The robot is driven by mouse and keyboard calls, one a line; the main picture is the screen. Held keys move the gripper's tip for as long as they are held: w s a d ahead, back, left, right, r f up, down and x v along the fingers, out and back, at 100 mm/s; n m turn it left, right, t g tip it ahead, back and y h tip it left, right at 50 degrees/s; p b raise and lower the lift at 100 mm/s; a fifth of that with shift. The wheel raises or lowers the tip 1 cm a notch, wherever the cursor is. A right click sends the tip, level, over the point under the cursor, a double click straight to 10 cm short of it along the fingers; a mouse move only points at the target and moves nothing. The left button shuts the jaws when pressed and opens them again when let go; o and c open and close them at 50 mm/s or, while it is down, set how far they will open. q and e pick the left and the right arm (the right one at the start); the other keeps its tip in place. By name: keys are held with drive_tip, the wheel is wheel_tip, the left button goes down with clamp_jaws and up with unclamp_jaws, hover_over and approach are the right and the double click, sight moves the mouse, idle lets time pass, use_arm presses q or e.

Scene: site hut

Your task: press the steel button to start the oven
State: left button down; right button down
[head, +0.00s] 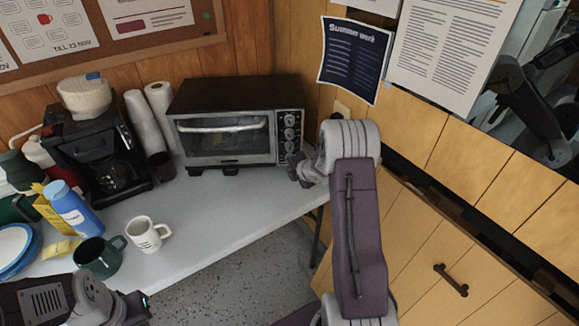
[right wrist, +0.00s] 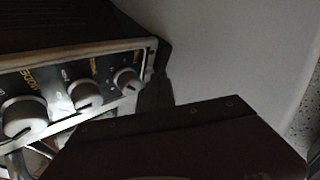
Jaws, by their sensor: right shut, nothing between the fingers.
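The toaster oven (head: 222,160) stands on the white table against the wood wall, its glass door closed. Its control panel (head: 290,140) is on the right side of the front, with round knobs in a column. In the right wrist view the panel shows a large knob (right wrist: 24,116), a middle knob (right wrist: 85,94) and a smaller round control (right wrist: 126,80) at the end. I cannot tell for sure which is the steel button. My right gripper (head: 296,166) is shut and empty by the panel's lower end; contact is unclear. My left gripper (head: 138,306) is at the bottom left, its fingers unclear.
A coffee maker (head: 92,150), paper rolls (head: 143,120) and a dark cup (head: 161,166) stand left of the oven. A white mug (head: 147,234), green mug (head: 100,257) and blue bottle (head: 72,208) are nearer. The table (head: 215,215) is clear in front of the oven.

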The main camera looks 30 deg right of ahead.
drive_tip(key=shift+w, duration=0.1)
idle(0.4)
drive_tip(key=shift+s+a+f+b, duration=0.1)
drive_tip(key=shift+s+f+b, duration=0.05)
drive_tip(key=shift+s+b, duration=0.3)
drive_tip(key=shift+s+a, duration=0.15)
drive_tip(key=shift+s, duration=0.15)
